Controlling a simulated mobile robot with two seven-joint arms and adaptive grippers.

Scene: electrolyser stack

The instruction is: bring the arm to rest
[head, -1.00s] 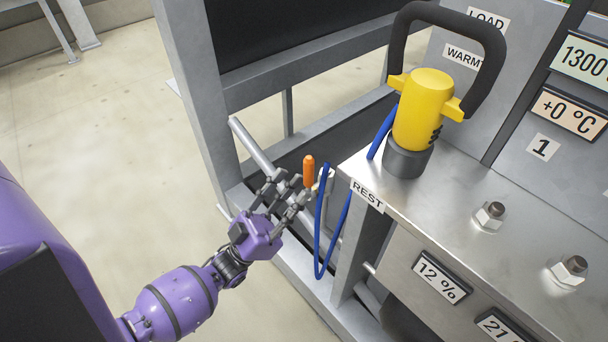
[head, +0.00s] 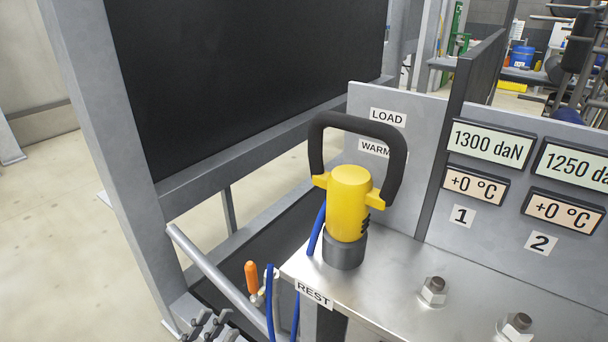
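My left gripper (head: 212,328) shows only at the bottom edge of the head view. Its dark fingertips are spread apart with nothing seen between them, and the rest of the hand is cut off by the frame. It is below and left of an orange-handled lever (head: 252,277). My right gripper is out of the picture. A yellow tool (head: 349,200) with a black loop handle stands upright on the metal top, behind the REST label (head: 314,294).
The steel top (head: 390,280) carries bolts with nuts (head: 433,291). Blue cable (head: 270,310) hangs beside its left edge. A grey frame with a dark panel (head: 240,80) stands behind. Displays (head: 488,145) are on the upright plate at right. Open floor lies at far left.

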